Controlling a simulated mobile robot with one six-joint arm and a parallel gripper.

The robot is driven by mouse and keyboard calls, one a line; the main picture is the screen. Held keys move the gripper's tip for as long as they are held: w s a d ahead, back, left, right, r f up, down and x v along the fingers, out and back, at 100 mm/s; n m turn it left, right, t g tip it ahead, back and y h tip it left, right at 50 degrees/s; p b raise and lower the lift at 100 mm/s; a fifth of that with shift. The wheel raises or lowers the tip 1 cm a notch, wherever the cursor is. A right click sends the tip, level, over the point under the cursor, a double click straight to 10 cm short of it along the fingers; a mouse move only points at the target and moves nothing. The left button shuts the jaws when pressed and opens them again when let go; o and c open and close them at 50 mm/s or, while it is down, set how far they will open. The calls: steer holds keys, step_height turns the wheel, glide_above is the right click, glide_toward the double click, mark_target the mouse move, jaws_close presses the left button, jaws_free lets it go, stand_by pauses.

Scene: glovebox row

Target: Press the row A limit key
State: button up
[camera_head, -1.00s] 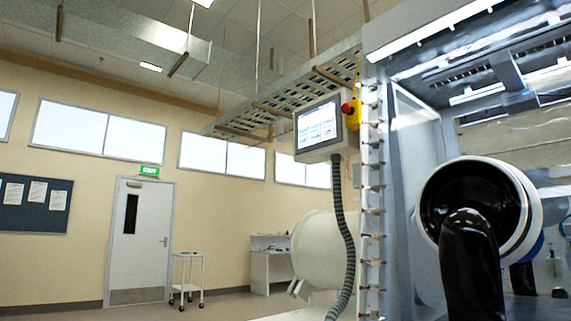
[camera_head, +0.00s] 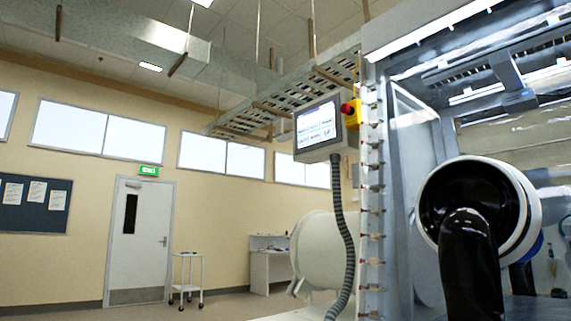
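A control panel (camera_head: 318,126) with a lit screen hangs at the left edge of the glovebox, slightly right of the picture's centre. Its screen shows small blocks and marks, too small to read, so I cannot tell which is the row A limit key. A red emergency button on a yellow box (camera_head: 350,113) is fixed at the panel's right side. My gripper is not in view.
The glovebox (camera_head: 402,200) fills the right side, with a round port and black glove (camera_head: 470,255). A ribbed hose (camera_head: 346,235) hangs below the panel. A white cart (camera_head: 187,280) and a door (camera_head: 140,240) stand at the far left. Floor between looks clear.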

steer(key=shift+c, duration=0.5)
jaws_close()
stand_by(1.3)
